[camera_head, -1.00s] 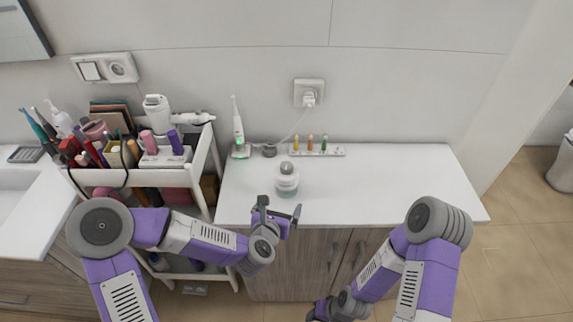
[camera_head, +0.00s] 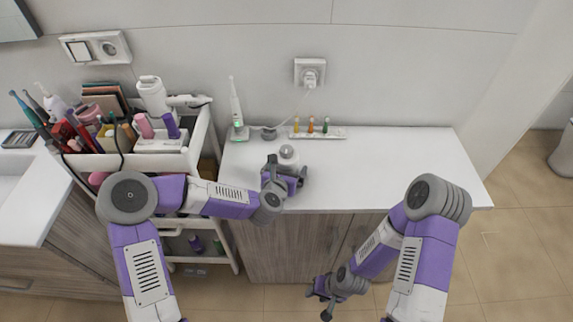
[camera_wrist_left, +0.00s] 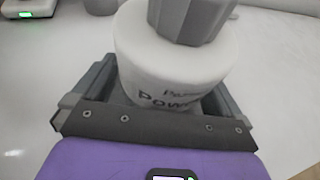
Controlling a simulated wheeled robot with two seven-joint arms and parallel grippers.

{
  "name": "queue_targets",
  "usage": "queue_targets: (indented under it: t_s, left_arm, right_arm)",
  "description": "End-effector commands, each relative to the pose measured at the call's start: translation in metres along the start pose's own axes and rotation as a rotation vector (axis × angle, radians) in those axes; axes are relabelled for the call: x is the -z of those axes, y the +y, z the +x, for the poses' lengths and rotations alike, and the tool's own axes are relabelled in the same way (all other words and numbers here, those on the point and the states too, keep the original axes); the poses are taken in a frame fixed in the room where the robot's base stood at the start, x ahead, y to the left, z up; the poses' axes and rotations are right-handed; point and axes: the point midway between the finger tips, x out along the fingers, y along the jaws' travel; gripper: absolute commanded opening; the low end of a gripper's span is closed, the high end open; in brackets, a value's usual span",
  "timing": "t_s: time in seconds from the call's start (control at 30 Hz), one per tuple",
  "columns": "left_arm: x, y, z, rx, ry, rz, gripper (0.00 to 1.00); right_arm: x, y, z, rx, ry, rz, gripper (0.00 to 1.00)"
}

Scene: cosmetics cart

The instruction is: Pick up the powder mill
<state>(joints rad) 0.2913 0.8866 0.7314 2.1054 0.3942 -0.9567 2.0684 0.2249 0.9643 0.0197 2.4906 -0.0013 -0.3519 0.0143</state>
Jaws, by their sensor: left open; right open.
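The powder mill (camera_head: 288,154) is a white round jar with a grey faceted top, standing upright on the white counter. It fills the middle of the left wrist view (camera_wrist_left: 165,62), where part of a "Pow..." label shows. My left gripper (camera_head: 287,166) is open, with one finger on each side of the mill's lower body. Its palm is close to the label; contact cannot be told. The mill's base is hidden by the gripper. My right gripper (camera_head: 317,303) is open and empty, low in front of the counter, away from the mill.
An electric toothbrush (camera_head: 236,115) on its charger, a small grey round item (camera_head: 269,134) and a strip with several small coloured bottles (camera_head: 317,133) stand along the wall. A crowded cart (camera_head: 180,162) is at left. The counter's right half (camera_head: 410,165) is clear.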

Motion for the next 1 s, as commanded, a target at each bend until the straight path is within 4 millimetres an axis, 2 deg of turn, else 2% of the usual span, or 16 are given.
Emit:
queue_targets:
  t_s: [0.1, 0.5, 0.77, 0.87, 1.0]
  left_arm:
    - [0.0, 0.0, 0.0, 0.0, 0.0, 0.0, 1.0]
    - [0.0, 0.0, -0.001, 0.0, -0.001, 0.0, 0.39]
    - [-0.004, 0.0, -0.002, 0.0, -0.004, 0.0, 0.37]
    - [-0.015, 0.0, -0.006, -0.001, -0.007, 0.002, 0.37]
    - [-0.041, 0.0, -0.017, -0.001, -0.009, 0.002, 0.37]
  right_arm:
    - [0.0, 0.0, 0.0, 0.0, 0.0, 0.0, 0.43]
    - [0.0, 0.0, 0.0, 0.0, 0.0, 0.0, 0.43]
    - [0.0, 0.0, -0.001, 0.0, 0.0, 0.0, 0.43]
    - [0.0, -0.002, -0.004, 0.0, 0.0, 0.0, 0.43]
    - [-0.001, -0.004, -0.011, 0.0, 0.0, 0.0, 0.43]
